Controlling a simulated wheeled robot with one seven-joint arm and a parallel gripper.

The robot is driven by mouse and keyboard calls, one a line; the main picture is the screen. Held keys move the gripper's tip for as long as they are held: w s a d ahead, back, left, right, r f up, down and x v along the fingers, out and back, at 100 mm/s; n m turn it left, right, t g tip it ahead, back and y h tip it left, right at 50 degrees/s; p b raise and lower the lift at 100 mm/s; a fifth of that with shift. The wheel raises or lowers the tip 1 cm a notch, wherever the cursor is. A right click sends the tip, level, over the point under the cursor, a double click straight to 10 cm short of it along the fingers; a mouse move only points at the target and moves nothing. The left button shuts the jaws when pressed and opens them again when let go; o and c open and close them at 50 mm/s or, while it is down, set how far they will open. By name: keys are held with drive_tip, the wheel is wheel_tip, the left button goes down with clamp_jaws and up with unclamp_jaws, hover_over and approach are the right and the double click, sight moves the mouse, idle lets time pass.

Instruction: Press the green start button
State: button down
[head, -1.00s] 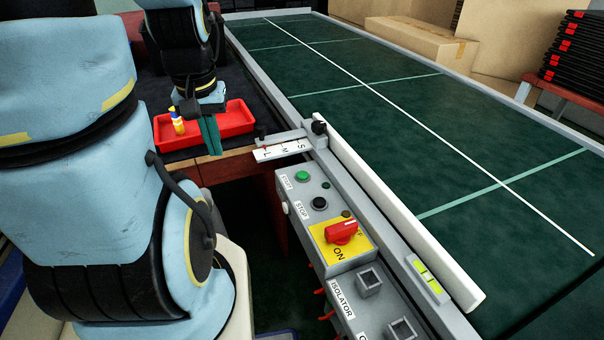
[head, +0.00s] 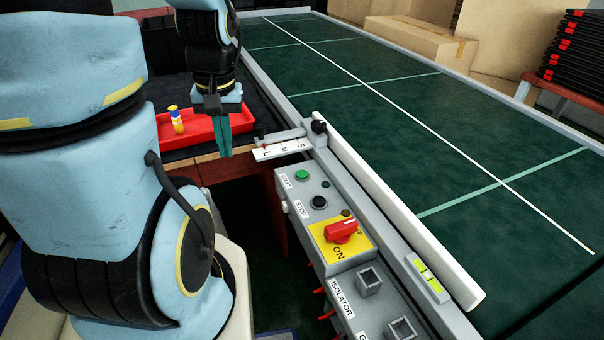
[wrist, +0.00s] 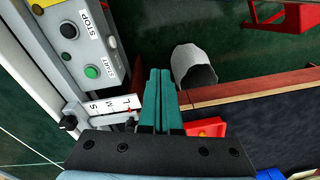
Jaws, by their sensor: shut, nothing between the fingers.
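The green start button (head: 302,175) sits at the far end of the grey control box (head: 337,271), beside a START label. It also shows in the wrist view (wrist: 91,72), to the left of my fingers. My gripper (head: 226,154) has teal fingers that are shut with nothing between them. They point down, left of the button and beyond it, apart from the box. In the wrist view my gripper (wrist: 158,72) shows its fingers close together.
A black stop button (head: 319,202) and a red isolator switch (head: 341,231) are on the same box. A white S-M-L scale (head: 282,149) sticks out near my fingers. A red tray (head: 172,133) holds a small yellow and blue item. The green conveyor (head: 430,120) lies right.

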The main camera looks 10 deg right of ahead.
drive_tip(key=w+d+f+y, duration=0.3)
drive_tip(key=d+y, duration=0.1)
drive_tip(key=d, duration=0.3)
drive_tip(key=n+t+y+b, duration=0.1)
drive_tip(key=t+y, duration=0.1)
drive_tip(key=t, duration=0.3)
hover_over(306, 175)
drive_tip(key=shift+f, duration=0.4)
drive_tip(key=shift+f, duration=0.1)
wheel_tip(306, 175, down, 8)
drive_tip(key=b, duration=0.5)
drive_tip(key=shift+a+r, duration=0.1)
drive_tip(key=shift+r, duration=0.1)
drive_tip(key=shift+f+b, duration=0.5)
drive_tip(key=shift+b, duration=0.3)
drive_tip(key=shift+f, duration=0.15)
drive_tip(key=shift+f+b, duration=0.3)
drive_tip(key=shift+b, duration=0.4)
